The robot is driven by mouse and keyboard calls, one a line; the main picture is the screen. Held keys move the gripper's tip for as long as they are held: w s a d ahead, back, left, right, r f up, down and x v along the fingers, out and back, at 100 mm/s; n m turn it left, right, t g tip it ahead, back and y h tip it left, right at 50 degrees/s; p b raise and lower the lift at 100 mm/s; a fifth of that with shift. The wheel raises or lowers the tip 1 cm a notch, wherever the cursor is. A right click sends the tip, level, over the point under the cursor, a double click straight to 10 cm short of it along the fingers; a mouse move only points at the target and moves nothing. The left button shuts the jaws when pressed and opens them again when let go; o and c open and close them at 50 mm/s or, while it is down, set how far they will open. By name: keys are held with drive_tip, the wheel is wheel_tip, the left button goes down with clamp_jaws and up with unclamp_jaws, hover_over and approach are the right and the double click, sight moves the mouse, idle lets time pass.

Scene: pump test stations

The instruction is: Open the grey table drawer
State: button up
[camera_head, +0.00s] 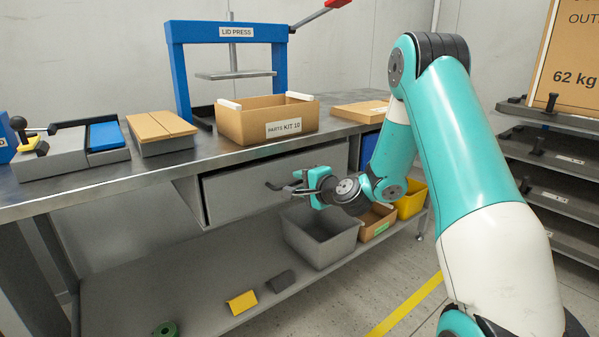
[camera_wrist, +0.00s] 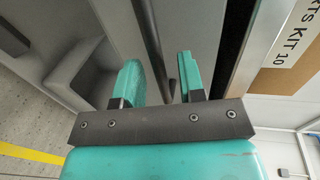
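The grey table drawer (camera_head: 235,192) sits under the worktop, and its front looks closed in its housing. It has a dark bar handle (camera_head: 274,187); its right part is hidden behind my gripper (camera_head: 298,187). My gripper is at the drawer front, at the handle's right part. In the wrist view, the two teal fingers of my gripper (camera_wrist: 159,76) are apart, and the dark handle bar (camera_wrist: 152,40) runs between them. Gaps show on both sides of the bar, so the fingers do not appear to grip it.
A grey open bin (camera_head: 318,240) stands on the lower shelf below my gripper, beside a cardboard bin (camera_head: 376,222) and a yellow bin (camera_head: 411,203). The worktop edge (camera_head: 120,182) runs above the drawer. A kit box (camera_head: 243,122) stands on the worktop.

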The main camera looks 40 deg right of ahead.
drive_tip(key=shift+w+f, duration=0.15)
drive_tip(key=shift+w, duration=0.5)
clamp_jaws()
drive_tip(key=shift+s+a, duration=0.1)
